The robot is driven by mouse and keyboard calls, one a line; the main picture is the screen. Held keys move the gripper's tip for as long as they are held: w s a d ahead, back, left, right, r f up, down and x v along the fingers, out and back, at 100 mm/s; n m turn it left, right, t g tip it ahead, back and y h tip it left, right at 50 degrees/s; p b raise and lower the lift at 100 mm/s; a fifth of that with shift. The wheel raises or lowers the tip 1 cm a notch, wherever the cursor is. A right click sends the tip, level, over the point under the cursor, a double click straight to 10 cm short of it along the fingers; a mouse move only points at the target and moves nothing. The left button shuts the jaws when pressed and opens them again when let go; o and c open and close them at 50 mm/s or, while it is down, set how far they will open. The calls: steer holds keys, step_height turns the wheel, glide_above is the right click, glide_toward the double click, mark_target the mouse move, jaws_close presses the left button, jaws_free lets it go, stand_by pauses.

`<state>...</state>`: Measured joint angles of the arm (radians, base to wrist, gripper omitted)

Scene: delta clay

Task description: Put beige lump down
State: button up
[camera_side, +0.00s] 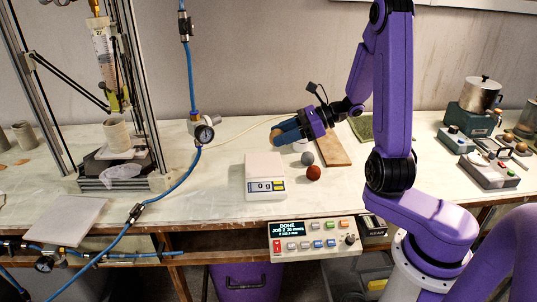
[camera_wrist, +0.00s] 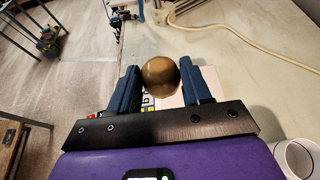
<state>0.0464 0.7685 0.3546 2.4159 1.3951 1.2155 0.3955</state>
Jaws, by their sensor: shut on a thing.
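My gripper (camera_side: 283,134) is shut on the beige lump, a brownish ball (camera_wrist: 161,77) held between the two blue fingers in the wrist view. In the side view the fingers largely hide the lump; a tan bit of it (camera_side: 275,134) shows at their tips. The gripper and lump are in the air above and behind the white scale (camera_side: 264,167), whose display reads 0 g. The scale's pan looks empty. Part of the scale shows below the lump in the wrist view (camera_wrist: 170,101).
A grey ball (camera_side: 307,158) and a red-brown ball (camera_side: 314,173) lie right of the scale. A white cup (camera_side: 300,146) and a wooden board (camera_side: 331,149) are behind them. A printer frame with a blue hose (camera_side: 176,188) stands left. A button panel (camera_side: 311,238) is at the front edge.

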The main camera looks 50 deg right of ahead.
glide_above(268, 163)
steer(key=f, duration=0.6)
steer(key=shift+s, duration=0.2)
steer(key=shift+w+f, duration=0.15)
steer(key=shift+f, duration=1.5)
steer(key=shift+f, duration=0.15)
steer(key=o, duration=1.1)
